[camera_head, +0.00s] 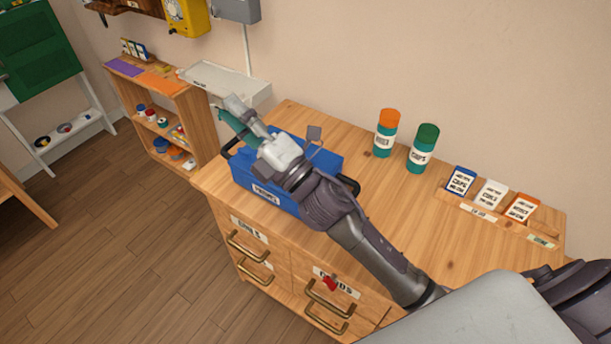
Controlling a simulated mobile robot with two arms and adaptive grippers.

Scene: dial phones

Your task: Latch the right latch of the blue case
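The blue case (262,194) sits on the left end of the wooden counter, with a white label on its front and black handles at its two ends. My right arm reaches across it from the lower right and hides much of its top. My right gripper (238,113) is over the back left of the case. A teal piece shows at its fingers; I cannot tell whether it is held or lies behind. A small grey plate (314,133) stands up near the back of the case; I cannot tell what it belongs to. The right latch cannot be made out. My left gripper is out of view.
An orange-capped canister (386,134) and a green-capped canister (423,149) stand behind, right of the case. A wooden rack (540,236) with several small boxes is at the right. The counter (420,210) between is clear. Drawers with brass handles are below.

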